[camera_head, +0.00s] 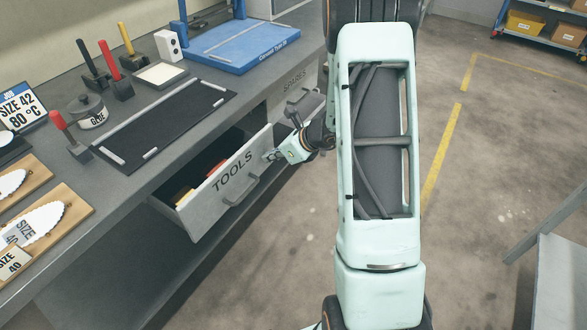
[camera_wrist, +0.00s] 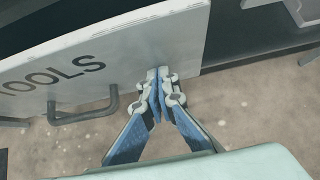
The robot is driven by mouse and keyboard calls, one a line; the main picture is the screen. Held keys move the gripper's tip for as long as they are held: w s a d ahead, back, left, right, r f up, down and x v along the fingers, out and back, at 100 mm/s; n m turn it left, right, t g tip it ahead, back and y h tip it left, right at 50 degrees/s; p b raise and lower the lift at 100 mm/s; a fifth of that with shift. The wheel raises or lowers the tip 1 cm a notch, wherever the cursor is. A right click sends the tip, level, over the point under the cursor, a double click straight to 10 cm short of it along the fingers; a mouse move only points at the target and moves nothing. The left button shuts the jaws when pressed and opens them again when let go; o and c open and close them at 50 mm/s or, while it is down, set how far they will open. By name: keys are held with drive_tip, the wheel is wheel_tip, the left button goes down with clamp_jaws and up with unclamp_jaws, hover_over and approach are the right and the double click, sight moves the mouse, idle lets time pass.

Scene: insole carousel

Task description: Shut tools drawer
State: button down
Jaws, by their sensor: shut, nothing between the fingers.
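The tools drawer (camera_head: 228,182) is pulled out from under the workbench, its grey front lettered TOOLS. Yellow and red items show inside it. Its bar handle (camera_head: 240,189) sits on the front; the handle also shows in the wrist view (camera_wrist: 84,110). My gripper (camera_head: 271,156) is at the right end of the drawer front. In the wrist view my gripper (camera_wrist: 158,74) is shut and empty, its fingertips at the lower edge of the front panel, right of the handle. I cannot tell whether they touch the panel.
The spares drawer (camera_head: 303,108) is just right of the tools drawer. The workbench top (camera_head: 200,75) carries a black mat (camera_head: 165,120), a glue pot (camera_head: 88,111), red- and yellow-handled tools and a blue press base (camera_head: 245,45). The floor (camera_head: 270,270) in front is clear.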

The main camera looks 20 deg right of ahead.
approach(240, 141)
drive_tip(key=a, duration=0.1)
drive_tip(key=a+f, duration=0.1)
drive_tip(key=a, duration=0.1)
drive_tip(key=s+a+f, duration=0.1)
drive_tip(key=shift+a+f, duration=0.25)
drive_tip(key=shift+w+a+r, duration=0.15)
drive_tip(key=shift+w+a, duration=0.05)
drive_tip(key=shift+w, duration=0.05)
drive_tip(key=shift+r, duration=0.1)
